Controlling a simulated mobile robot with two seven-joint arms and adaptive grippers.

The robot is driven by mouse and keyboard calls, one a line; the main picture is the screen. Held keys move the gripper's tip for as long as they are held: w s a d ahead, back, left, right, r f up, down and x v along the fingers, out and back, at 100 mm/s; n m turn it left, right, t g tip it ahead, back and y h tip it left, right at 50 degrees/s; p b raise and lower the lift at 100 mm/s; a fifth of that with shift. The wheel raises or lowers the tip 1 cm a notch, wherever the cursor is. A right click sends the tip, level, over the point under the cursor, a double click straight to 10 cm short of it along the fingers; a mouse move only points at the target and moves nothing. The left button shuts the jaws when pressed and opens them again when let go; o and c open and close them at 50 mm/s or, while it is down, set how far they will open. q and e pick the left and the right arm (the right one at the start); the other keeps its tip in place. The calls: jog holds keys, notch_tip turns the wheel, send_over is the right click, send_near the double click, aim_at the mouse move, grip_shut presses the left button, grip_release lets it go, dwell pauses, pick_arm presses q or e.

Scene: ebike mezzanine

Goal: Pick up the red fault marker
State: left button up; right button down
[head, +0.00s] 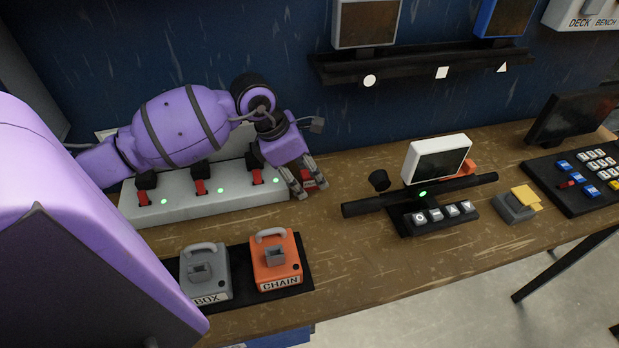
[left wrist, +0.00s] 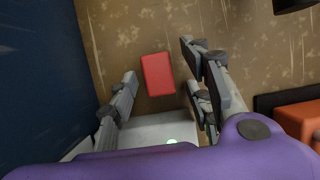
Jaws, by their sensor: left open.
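The red fault marker (left wrist: 158,74) is a small flat red block lying on the wooden bench, just past the end of the pale switch strip. In the left wrist view it lies between the fingers of my left gripper, with gaps on both sides. In the head view only part of the marker (head: 313,181) shows behind the fingers. My left gripper (head: 307,186) is open, pointing down over it and empty. My right gripper is in neither view.
The pale strip (head: 220,196) with red switches and green lights stands behind and left. Grey BOX (head: 205,270) and orange CHAIN (head: 277,260) padlocks lie in front. A small display (head: 437,158) on a black bar stands to the right. Bare bench (head: 340,250) lies between.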

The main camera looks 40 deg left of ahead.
pick_arm(q)
jog(key=shift+f, duration=0.1)
jog(key=shift+c, duration=0.2)
jog(key=c, duration=1.1)
grip_shut()
